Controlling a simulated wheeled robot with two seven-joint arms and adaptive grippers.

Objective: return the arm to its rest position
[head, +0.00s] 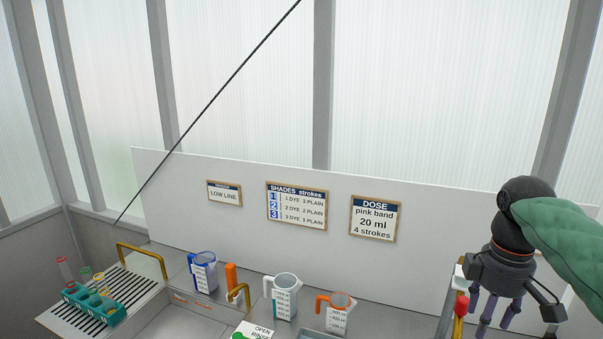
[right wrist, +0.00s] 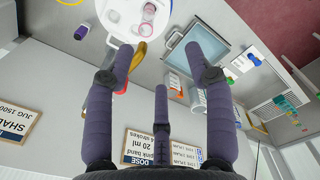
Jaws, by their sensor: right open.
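My right arm, in a green sleeve (head: 560,235), comes in from the right edge of the head view. Its dark gripper (head: 498,318) hangs with its purple fingers pointing down at the lower right, in front of the white back panel. In the right wrist view the gripper (right wrist: 160,62) has its three fingers spread apart with nothing between them. A red and yellow item shows just left of the gripper in the head view; whether they touch cannot be told. My left gripper is in neither view.
Blue-handled (head: 203,271), white (head: 284,296) and orange-handled (head: 337,313) jugs stand along the metal bench. A teal rack (head: 88,307) with tubes sits on the slatted drainer at left. The DOSE sign (head: 374,218) hangs on the panel. Space above the bench is mostly clear.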

